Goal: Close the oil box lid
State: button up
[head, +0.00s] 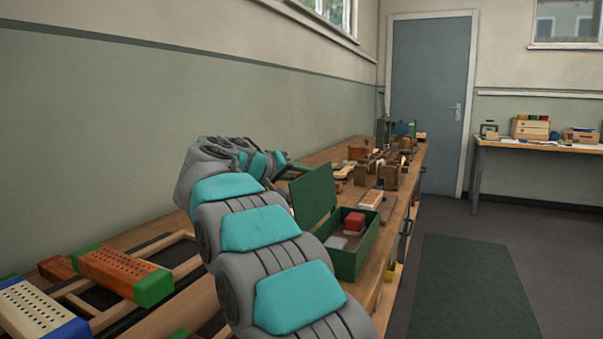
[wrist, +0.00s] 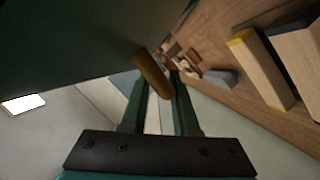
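The green oil box (head: 345,263) stands on the bench. Its green lid (head: 314,197) is up, tilted back at the box's left side. Inside are a red block (head: 354,221) and a pale grey piece (head: 336,242). In the wrist view a dark surface, seemingly the lid (wrist: 70,45), fills the upper left. A brown oblong tab (wrist: 153,75) stands out at its edge, close to the fingertips. My gripper (wrist: 160,85) has its fingers apart, with a gap between them. I cannot tell whether it touches the lid.
Wooden blocks and tools (head: 385,172) crowd the bench beyond the box. Perforated brush blocks (head: 125,273) lie on a rack at the near left. The wall (head: 110,150) runs along the bench's left side. A mat (head: 472,290) lies on the open floor at right.

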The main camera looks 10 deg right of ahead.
grip_shut()
dwell(1.5)
